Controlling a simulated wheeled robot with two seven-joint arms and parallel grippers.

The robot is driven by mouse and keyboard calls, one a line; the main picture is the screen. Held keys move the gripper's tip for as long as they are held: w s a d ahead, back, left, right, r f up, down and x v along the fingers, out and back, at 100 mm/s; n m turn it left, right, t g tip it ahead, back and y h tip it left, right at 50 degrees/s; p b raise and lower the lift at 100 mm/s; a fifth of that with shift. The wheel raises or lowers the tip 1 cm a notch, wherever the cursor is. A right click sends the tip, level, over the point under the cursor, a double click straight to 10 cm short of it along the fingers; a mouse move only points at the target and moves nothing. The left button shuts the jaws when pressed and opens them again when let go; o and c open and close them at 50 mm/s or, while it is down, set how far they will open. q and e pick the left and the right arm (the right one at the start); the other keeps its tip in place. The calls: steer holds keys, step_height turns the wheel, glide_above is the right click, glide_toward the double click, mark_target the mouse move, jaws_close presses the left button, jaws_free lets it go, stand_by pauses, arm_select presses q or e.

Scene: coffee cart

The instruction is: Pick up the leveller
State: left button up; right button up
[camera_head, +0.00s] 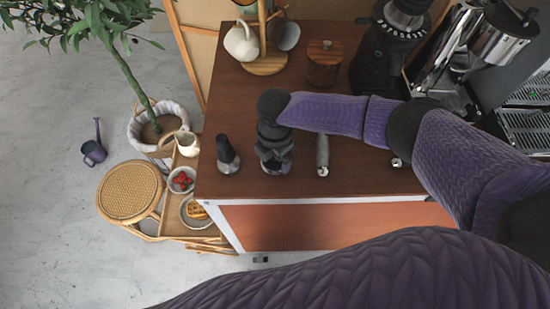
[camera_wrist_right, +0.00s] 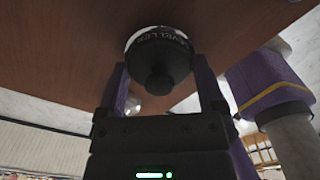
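The leveller (camera_wrist_right: 158,48) is a round piece with a bright rim, a dark top band marked with its name and a black knob. In the right wrist view it lies between the two fingers of my right gripper (camera_wrist_right: 160,78). The fingers stand apart on either side of it, with what look like small gaps. In the head view my right gripper (camera_head: 274,152) points down at the front of the brown counter and hides most of the leveller. My left gripper is not in view.
A dark tamper-like tool (camera_head: 228,158) stands just left of my right gripper on the counter (camera_head: 225,110). A metal-ended handle (camera_head: 322,155) lies to its right. The counter's front edge is close.

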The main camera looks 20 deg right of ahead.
steer(key=c, duration=0.9)
